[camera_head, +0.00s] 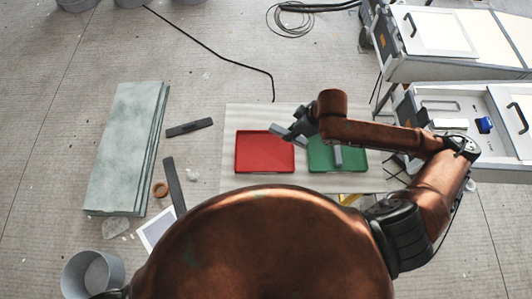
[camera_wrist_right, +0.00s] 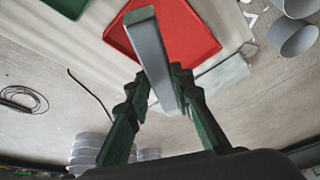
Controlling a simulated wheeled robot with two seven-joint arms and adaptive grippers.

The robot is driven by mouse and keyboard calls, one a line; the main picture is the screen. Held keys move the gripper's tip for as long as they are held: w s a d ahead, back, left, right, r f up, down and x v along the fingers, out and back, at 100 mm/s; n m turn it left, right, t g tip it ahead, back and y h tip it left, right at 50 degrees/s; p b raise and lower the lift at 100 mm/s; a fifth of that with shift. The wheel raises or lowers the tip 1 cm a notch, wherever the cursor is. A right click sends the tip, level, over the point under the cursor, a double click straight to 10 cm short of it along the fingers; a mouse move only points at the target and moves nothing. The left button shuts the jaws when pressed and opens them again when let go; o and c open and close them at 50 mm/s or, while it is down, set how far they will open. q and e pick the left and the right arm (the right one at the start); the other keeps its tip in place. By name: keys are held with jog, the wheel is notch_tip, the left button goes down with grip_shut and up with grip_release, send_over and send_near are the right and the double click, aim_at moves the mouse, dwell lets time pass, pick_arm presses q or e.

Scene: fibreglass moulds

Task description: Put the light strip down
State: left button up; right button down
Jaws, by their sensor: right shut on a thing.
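My right gripper (camera_head: 294,130) is shut on a light grey strip (camera_head: 279,130). The strip also shows in the right wrist view (camera_wrist_right: 147,45), between the two dark green fingers (camera_wrist_right: 161,82), pointing away from the gripper. In the head view it appears over the upper right edge of the red tray (camera_head: 262,155); in the wrist view it overlaps the red tray (camera_wrist_right: 190,35). No contact with the tray can be made out. My left gripper is not in view.
Both trays lie on a pale mat (camera_head: 232,180). Left of it are two dark bars (camera_head: 190,127), a brown tape roll (camera_head: 160,189) and a stack of greenish sheets (camera_head: 122,150). A grey bucket (camera_head: 75,275) stands lower left. White carts (camera_head: 440,50) stand at right.

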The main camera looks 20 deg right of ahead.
jog(key=s+f+n+g+y+b, duration=0.1)
jog(key=s+f+n+g+b, duration=0.1)
jog(key=s+f+n, duration=0.35)
jog(key=b, duration=0.3)
send_near(262, 152)
jog(key=shift+s+a+n, duration=0.2)
jog(key=shift+a+n, duration=0.05)
jog(key=shift+a, duration=0.4)
jog(key=shift+w+a+f, duration=0.15)
jog(key=shift+w+f, duration=0.05)
jog(key=shift+f, duration=0.2)
jog(key=f, duration=0.1)
jog(key=f+b, duration=0.1)
jog(key=f, duration=0.1)
jog(key=shift+w+a+f, duration=0.15)
jog(key=shift+w+f, duration=0.1)
jog(key=shift+f, duration=0.15)
jog(key=shift+r, duration=0.1)
jog(key=c, duration=1.7)
grip_release()
